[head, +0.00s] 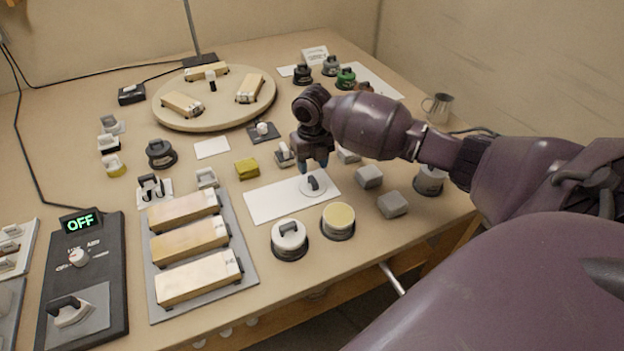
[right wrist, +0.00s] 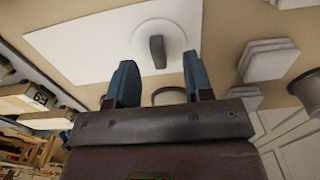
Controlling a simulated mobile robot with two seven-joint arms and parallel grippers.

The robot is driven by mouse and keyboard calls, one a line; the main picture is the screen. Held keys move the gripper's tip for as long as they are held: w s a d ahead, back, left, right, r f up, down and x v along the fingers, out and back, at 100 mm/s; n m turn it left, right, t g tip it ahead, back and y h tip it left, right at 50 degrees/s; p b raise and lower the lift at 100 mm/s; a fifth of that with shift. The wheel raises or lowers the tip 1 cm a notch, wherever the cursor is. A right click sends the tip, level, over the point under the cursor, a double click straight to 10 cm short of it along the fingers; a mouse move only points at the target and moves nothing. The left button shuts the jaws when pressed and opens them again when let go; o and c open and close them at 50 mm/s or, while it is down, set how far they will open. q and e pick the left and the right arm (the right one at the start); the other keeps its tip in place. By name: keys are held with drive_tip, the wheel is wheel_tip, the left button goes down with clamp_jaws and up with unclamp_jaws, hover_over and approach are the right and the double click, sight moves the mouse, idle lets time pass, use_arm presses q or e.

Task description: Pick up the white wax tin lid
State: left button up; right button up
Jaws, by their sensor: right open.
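A white round lid (head: 307,190) with a dark upright handle lies on a white sheet in the middle of the bench. It also shows in the right wrist view (right wrist: 176,40), with the handle between the lines of my fingers. An open tin (head: 338,220) with pale yellow wax stands in front of the sheet. A dark tin (head: 289,240) with a white lid and dark handle stands left of it. My right gripper (head: 315,167) is open and empty, pointing down just above and behind the lid, apart from it. The two blue fingers also show in the wrist view (right wrist: 158,78). My left gripper is out of view.
Several grey blocks (head: 392,205) lie right of the white sheet (head: 270,201). A grey tray (head: 248,272) with wooden-bodied blocks is at the left front. A yellow block (head: 246,169) lies behind the sheet. A round wooden board (head: 225,112) is at the back.

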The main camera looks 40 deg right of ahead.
sight(311, 176)
drive_tip(key=f, duration=0.4)
drive_tip(key=shift+a+b, duration=0.2)
drive_tip(key=shift+b, duration=0.2)
clamp_jaws()
drive_tip(key=shift+r, duration=0.1)
